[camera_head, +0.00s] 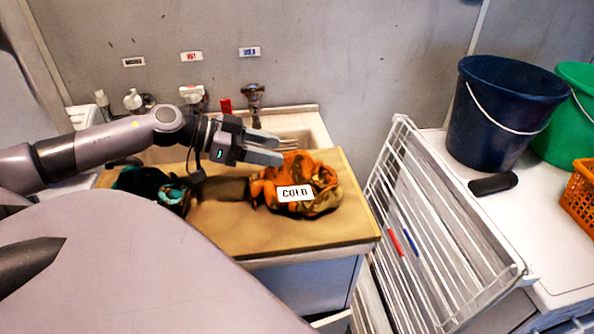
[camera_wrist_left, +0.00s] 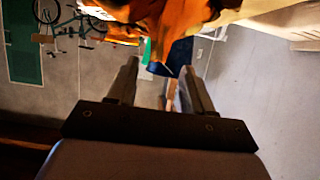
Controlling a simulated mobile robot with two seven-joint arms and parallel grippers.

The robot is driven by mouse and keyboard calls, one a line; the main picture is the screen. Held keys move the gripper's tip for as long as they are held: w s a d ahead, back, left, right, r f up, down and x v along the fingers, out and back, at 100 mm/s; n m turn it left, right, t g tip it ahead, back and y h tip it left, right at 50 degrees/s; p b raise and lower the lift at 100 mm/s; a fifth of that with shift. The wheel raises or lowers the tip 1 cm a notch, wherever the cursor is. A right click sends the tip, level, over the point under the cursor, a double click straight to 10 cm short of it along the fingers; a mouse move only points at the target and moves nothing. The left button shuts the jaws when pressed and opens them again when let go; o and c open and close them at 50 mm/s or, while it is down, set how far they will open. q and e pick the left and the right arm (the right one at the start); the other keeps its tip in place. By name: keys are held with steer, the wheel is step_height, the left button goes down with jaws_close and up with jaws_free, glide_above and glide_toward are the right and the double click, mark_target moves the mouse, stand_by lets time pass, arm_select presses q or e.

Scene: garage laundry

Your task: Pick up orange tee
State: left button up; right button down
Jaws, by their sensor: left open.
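The orange tee (camera_head: 322,178) lies crumpled on the tan board over the sink, with dark patches and a white "COLD" label over its front. My left gripper (camera_head: 284,149) comes in from the left, at the tee's upper left edge. Its fingers are apart with nothing seen between them. In the left wrist view the orange tee (camera_wrist_left: 175,22) fills the top middle, just beyond the open left fingers (camera_wrist_left: 157,75). Whether the fingers touch the cloth I cannot tell. My right gripper is not in view.
A dark teal cloth (camera_head: 150,184) lies at the left of the tan board (camera_head: 300,228). A tap (camera_head: 254,95) stands behind. A white drying rack (camera_head: 425,215) leans at the right. A dark blue bucket (camera_head: 505,115), a green bucket (camera_head: 575,130) and an orange basket (camera_head: 582,195) stand on white machines.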

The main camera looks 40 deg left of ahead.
mark_target(291, 153)
arm_select(q)
steer(key=shift+w+d+f+b, duration=0.3)
steer(key=shift+w+d+b, duration=0.05)
steer(key=shift+w+d, duration=0.1)
steer(key=b+x, duration=0.2)
steer(key=x, duration=0.1)
steer(key=shift+w+d+b, duration=0.4)
steer(key=shift+w+b, duration=0.05)
steer(key=shift+b, duration=0.35)
jaws_close()
